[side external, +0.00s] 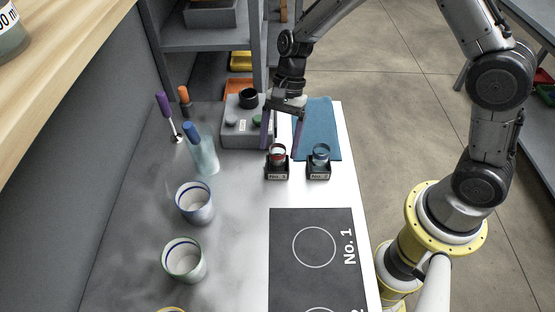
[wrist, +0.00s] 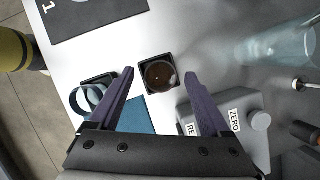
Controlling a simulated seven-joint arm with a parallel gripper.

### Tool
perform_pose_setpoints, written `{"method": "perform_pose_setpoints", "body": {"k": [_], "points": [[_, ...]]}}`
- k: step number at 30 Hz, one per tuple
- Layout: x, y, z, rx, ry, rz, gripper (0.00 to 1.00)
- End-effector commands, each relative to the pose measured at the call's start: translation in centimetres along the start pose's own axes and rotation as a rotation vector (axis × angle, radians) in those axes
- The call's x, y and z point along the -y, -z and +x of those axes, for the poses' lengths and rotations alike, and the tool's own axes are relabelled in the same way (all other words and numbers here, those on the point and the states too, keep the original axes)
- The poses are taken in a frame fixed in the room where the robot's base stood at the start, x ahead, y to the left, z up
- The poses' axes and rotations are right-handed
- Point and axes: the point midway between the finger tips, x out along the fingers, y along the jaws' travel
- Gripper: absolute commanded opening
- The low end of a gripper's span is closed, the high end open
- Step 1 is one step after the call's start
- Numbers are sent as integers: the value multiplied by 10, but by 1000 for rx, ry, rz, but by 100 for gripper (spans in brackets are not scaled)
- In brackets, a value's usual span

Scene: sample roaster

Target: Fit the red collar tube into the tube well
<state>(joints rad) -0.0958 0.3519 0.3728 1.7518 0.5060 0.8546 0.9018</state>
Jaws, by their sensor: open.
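The red-collar tube (side external: 277,158) stands upright in a small black holder marked No. 1. In the wrist view its round, dark brown mouth (wrist: 159,75) shows from above inside the square holder. My gripper (side external: 282,151) points down with its purple fingers spread, one on each side of the tube in the picture. In the wrist view the open gripper (wrist: 160,74) has the tube between its fingertips, with gaps on both sides. A black round fitting (side external: 248,98), which looks like the tube well, is on top of the grey box (side external: 236,136) behind and left.
A blue-collar tube (side external: 320,156) stands in a second holder just to the right. A blue cloth (side external: 318,115) lies behind. Cups (side external: 194,204), (side external: 184,262) and a glass with a blue-handled tool (side external: 205,155) stand left. A black mat (side external: 290,280) lies in front.

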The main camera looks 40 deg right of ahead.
Motion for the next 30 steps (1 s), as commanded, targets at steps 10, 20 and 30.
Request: {"method": "perform_pose_setpoints", "body": {"k": [10,20,30], "points": [[1,0,21,0,2,-1,81],[1,0,20,0,2,-1,40],[1,0,20,0,3,-1,0]]}}
